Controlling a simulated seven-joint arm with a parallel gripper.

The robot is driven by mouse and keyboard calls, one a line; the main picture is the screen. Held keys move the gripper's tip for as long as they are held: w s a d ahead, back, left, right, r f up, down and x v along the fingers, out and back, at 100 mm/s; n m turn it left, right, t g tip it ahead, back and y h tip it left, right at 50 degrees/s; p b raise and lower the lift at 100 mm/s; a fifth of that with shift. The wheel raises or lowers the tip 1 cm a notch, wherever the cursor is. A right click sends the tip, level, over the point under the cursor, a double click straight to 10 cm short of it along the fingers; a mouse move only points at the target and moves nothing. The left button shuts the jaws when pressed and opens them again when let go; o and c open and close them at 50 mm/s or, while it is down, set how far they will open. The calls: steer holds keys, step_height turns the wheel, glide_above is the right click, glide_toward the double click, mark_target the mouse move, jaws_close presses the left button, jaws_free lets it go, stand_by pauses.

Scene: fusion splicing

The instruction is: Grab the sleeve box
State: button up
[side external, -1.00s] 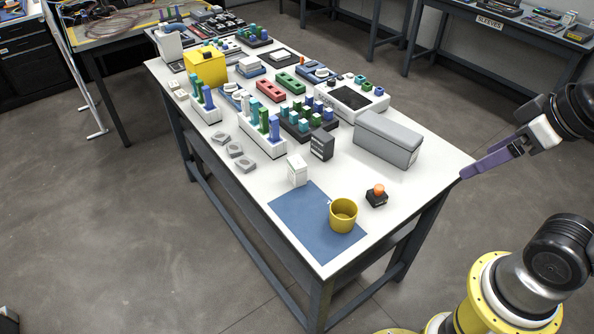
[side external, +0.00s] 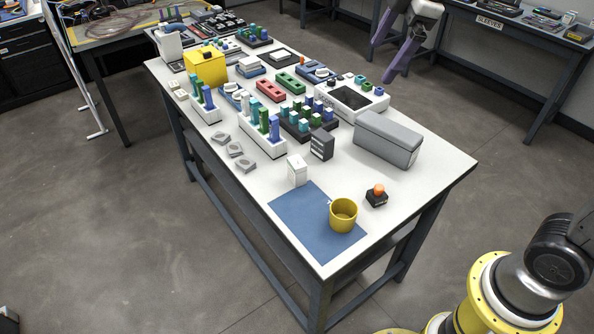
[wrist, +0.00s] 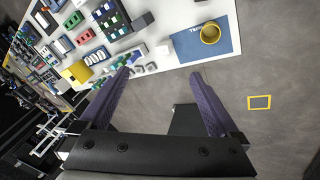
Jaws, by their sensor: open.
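No box on the main table carries a readable sleeve label, so I cannot tell which is the sleeve box. A grey lidded box (side external: 387,140) stands on the right side of the table. A small dark box (side external: 321,145) and a small white box (side external: 298,170) stand to its left; the wrist view shows the white one (wrist: 162,49) too. A back table bears a "SLEEVES" sign (side external: 490,22) and several small items. My gripper (side external: 381,68) is open and empty, raised beyond the main table's far edge. Its purple fingers are spread in the wrist view (wrist: 160,74).
A yellow cup (side external: 343,215) stands on a blue mat (side external: 295,220) at the table's near end, beside an orange-topped black button (side external: 376,196). Coloured racks, a yellow box (side external: 205,66) and a device with a dark screen (side external: 350,98) crowd the far half.

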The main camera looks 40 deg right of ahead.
steer(key=w+a+f+n+g, duration=0.1)
steer(key=w+a+f+n, duration=0.1)
steer(key=w+f, duration=0.35)
steer(key=n+g, duration=0.2)
glide_above(295, 162)
steer(key=d, duration=0.1)
step_height(295, 162, down, 13)
steer(key=shift+g, duration=0.7)
steer(key=f, duration=0.8)
steer(key=a+f, duration=0.1)
steer(key=f, duration=0.3)
steer(key=shift+f, duration=0.15)
steer(key=shift+s+d+f, duration=0.1)
steer(key=shift+d+f, duration=0.05)
steer(key=shift+f, duration=1.45)
steer(key=shift+d+f, duration=0.1)
steer(key=shift+f, duration=1.5)
steer(key=c, duration=1.5)
